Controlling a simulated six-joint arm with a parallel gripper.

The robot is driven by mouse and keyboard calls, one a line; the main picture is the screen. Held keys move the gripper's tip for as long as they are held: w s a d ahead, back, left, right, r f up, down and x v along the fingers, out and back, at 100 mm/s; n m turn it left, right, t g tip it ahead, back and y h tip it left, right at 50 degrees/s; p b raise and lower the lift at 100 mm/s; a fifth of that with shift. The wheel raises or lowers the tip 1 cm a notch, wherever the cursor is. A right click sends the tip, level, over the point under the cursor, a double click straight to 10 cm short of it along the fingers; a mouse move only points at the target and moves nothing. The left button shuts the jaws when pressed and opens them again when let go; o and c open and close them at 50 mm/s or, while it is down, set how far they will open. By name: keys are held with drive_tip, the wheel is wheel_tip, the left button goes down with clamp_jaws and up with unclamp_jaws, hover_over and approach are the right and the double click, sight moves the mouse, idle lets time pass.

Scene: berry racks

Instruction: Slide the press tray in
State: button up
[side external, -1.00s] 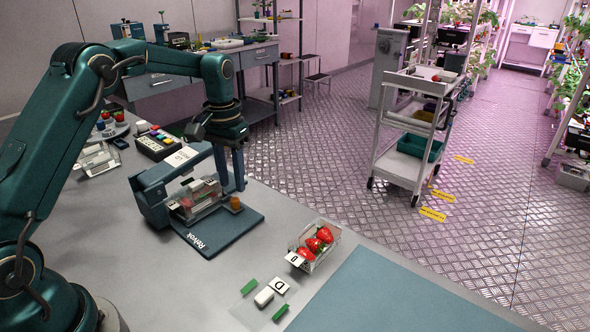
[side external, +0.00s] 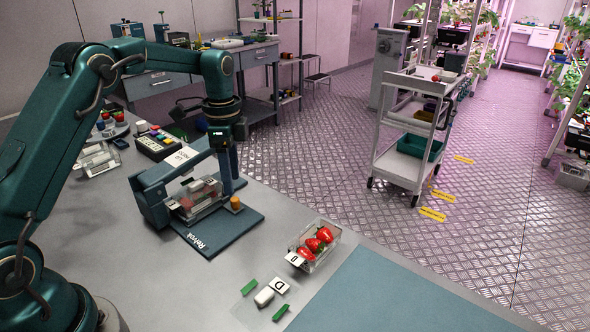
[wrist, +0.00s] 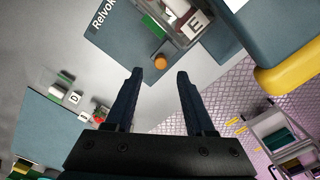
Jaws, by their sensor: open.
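The dark teal press (side external: 150,195) stands on its base plate (side external: 205,240), which also shows in the wrist view (wrist: 112,35). A clear press tray (side external: 193,210) sits at the press opening with red and pale contents; its inner end is hidden under the press. In the wrist view a white "E" tag (wrist: 194,24) shows at the tray. An orange knob-like piece (side external: 235,204) stands on the plate beside the tray; it also shows in the wrist view (wrist: 160,61). My gripper (wrist: 160,75) is open and empty, its fingers pointing down near the orange piece.
A clear punnet of strawberries (side external: 316,246) stands at the table's right edge. A white block (side external: 264,297), a "D" card (side external: 280,286) and green strips lie in front. A button box (side external: 156,142) stands behind the press. The bench between press and punnet is clear.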

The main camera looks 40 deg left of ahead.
sight(235, 199)
drive_tip(key=shift+m, duration=1)
drive_tip(key=shift+f, duration=2.55)
clamp_jaws()
drive_tip(key=shift+r, duration=0.1)
